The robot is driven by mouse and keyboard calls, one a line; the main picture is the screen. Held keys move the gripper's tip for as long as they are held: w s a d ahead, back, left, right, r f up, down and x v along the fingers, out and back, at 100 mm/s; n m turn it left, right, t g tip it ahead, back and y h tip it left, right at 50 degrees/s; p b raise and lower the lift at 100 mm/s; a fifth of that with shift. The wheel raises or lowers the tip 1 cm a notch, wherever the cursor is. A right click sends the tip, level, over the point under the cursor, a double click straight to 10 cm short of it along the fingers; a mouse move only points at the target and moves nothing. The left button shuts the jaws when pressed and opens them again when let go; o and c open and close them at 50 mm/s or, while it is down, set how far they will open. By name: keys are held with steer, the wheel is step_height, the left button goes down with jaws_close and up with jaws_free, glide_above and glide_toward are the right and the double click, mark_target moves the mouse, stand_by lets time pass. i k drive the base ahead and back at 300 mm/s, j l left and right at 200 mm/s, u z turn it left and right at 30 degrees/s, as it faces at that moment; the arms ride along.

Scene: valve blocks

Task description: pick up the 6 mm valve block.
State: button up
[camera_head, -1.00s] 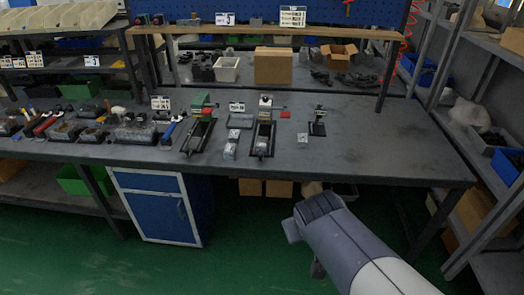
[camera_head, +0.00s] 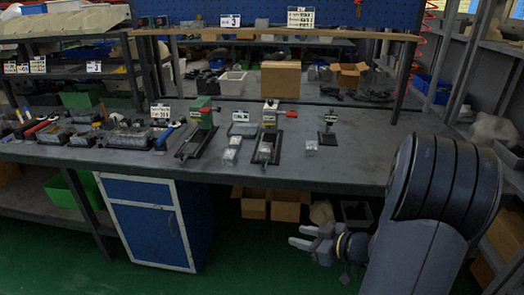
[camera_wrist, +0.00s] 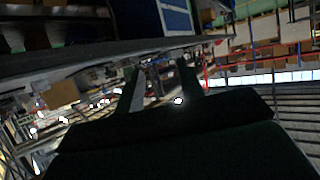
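Several small silvery blocks lie on the dark workbench (camera_head: 345,165) in the head view. Two light blocks, a nearer one (camera_head: 228,157) and one behind it (camera_head: 235,141), lie left of the right-hand black fixture (camera_head: 269,140). Another block (camera_head: 264,153) sits on that fixture's near end, and a single block (camera_head: 311,146) lies to its right. The label writing is too small to read, so I cannot tell which block is the 6 mm one. My gripper (camera_head: 297,236) is open and empty, in front of the bench and below its top. The wrist view shows its fingers apart (camera_wrist: 160,88).
A green-topped fixture (camera_head: 201,118) stands left of the blocks, with tools and trays farther left. A small stand (camera_head: 327,132) is at the right. A raised shelf (camera_head: 280,33) spans the back. The front right bench top is clear. A blue cabinet (camera_head: 150,220) is below.

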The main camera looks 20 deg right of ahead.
mark_target(265, 151)
steer(key=i+l+u, duration=0.3)
steer(key=l, duration=0.4)
steer(key=i+l+u, duration=0.3)
steer(key=l, duration=0.45)
steer(key=i+l+u, duration=0.15)
steer(key=l, duration=0.25)
steer(key=i+l+u, duration=0.15)
steer(key=l, duration=0.25)
steer(key=l+u, duration=0.15)
steer(key=l, duration=0.3)
steer(key=i, duration=0.05)
